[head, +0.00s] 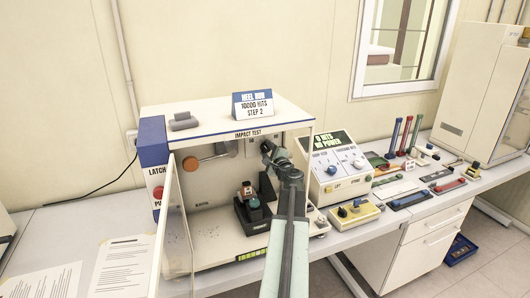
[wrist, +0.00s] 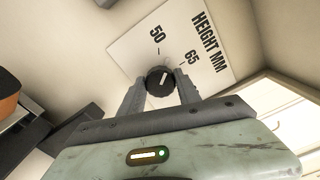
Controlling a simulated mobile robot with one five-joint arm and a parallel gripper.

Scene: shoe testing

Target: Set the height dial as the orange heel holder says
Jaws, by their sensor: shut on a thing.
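The height dial is a round black knob (wrist: 160,80) with a white pointer line, on a white plate (wrist: 136,40) marked HEIGHT MM, 50 and 65. The pointer slants up and right, roughly toward the 65 tick. My gripper (wrist: 161,88) is shut on the knob, one finger on each side. In the head view my gripper (head: 268,149) is at the back wall inside the impact tester, and the arm hides most of the dial. An orange part (wrist: 9,104) at the left edge of the wrist view may be the heel holder; no writing on it is readable.
The impact tester (head: 228,129) has an open clear door (head: 177,225) at its left. A dark clamp base (head: 241,222) stands left of my arm. A control box (head: 337,170) stands right.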

